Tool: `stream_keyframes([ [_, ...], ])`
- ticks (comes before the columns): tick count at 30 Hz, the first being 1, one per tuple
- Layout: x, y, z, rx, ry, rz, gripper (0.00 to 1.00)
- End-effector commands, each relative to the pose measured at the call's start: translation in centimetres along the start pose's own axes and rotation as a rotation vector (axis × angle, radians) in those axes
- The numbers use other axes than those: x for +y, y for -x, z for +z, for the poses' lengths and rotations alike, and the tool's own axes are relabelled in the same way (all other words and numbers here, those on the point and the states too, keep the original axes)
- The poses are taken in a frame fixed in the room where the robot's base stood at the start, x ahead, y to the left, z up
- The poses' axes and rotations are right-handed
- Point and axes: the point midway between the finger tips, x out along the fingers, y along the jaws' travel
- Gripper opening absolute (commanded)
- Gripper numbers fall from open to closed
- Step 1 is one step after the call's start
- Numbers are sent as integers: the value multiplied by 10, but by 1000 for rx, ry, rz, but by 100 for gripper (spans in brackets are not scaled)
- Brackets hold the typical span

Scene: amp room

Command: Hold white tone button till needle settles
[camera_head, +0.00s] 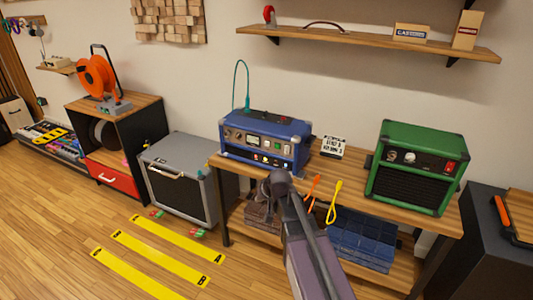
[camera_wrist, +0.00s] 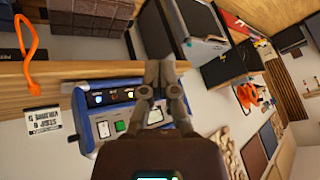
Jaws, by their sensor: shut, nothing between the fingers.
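The blue amp (camera_head: 262,142) sits on the left of the wooden bench, its front panel facing me. A row of small buttons or lights (camera_head: 266,159) runs along its lower front; which one is the white tone button is too small to tell. A pale meter window (camera_head: 235,135) is at the panel's left; its needle cannot be made out. In the wrist view the blue amp (camera_wrist: 85,95) appears rotated, partly hidden by my fingers. My gripper (camera_wrist: 161,75) is shut and empty, in front of the panel. In the head view my gripper (camera_head: 272,180) shows below the button row.
A green amp (camera_head: 417,165) stands on the bench's right, with a small sign (camera_head: 333,146) between the amps. Orange and yellow cable loops (camera_head: 334,202) hang at the bench front. A grey amp (camera_head: 180,175) stands left on the floor. Yellow strips (camera_head: 160,255) mark open floor.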

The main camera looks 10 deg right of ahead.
Motion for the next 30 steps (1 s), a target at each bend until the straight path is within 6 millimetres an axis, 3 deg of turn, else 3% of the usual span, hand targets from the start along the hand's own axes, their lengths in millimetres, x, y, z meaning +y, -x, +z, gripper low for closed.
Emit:
stream_keyframes([
  [1, 0, -24, -19, 67, -13, -27, 0],
  [6, -5, -58, -79, 301, -78, -110, 0],
  [15, 5, -90, -169, 670, -228, -194, 0],
  [21, 14, -93, -197, 802, -297, -209, 0],
  [30, 16, -91, -203, 835, -315, -210, 0],
])
